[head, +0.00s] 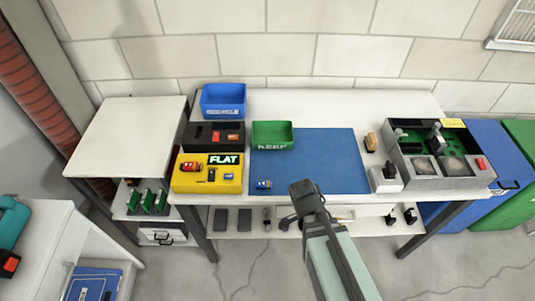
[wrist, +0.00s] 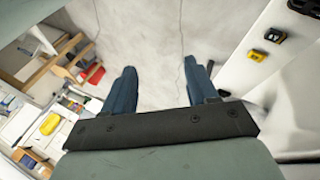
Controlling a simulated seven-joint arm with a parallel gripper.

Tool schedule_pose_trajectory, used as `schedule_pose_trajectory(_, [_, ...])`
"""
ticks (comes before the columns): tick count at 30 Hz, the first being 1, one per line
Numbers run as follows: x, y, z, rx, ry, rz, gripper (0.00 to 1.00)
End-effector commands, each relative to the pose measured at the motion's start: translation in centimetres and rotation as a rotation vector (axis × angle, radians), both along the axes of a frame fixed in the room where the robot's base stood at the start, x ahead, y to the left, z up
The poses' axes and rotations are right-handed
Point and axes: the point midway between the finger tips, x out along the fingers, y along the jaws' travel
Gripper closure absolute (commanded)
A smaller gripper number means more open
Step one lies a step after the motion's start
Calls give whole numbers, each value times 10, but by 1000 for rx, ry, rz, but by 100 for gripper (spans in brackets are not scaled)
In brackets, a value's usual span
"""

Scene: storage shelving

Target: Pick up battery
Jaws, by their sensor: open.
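A small blue cylinder with a pale band, which looks like a battery (head: 264,184), lies at the lower left of the blue mat (head: 310,150) in the head view. A red cylinder (head: 190,167), possibly another battery, sits in the yellow tray (head: 207,187) marked FLAT. My gripper (head: 288,219) is in front of the table's near edge, right of and nearer than the blue cylinder, apart from it. In the wrist view my gripper (wrist: 162,72) has its two blue fingers spread with nothing between them. I cannot make out the blue cylinder in the wrist view.
A green bin (head: 272,143) and a blue bin (head: 223,113) stand at the mat's upper left. A black tray (head: 213,143) is behind the yellow one. A grey device (head: 438,177) fills the table's right end. Most of the mat is clear.

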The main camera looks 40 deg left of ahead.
Motion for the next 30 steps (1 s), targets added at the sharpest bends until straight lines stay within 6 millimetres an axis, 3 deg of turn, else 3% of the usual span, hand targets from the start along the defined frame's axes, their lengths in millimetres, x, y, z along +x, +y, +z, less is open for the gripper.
schedule_pose_trajectory(1, [-9, 18, 7, 18, -12, 8, 42])
schedule_pose_trajectory(8, [-55, 95, 31, 110, -4, 71, 42])
schedule_pose_trajectory(18, [-147, 220, 62, 234, 163, 373, 42])
schedule_pose_trajectory(26, [-209, 291, 87, 301, 276, 580, 42])
schedule_pose_trajectory(30, [-236, 330, 110, 340, 302, 628, 42])
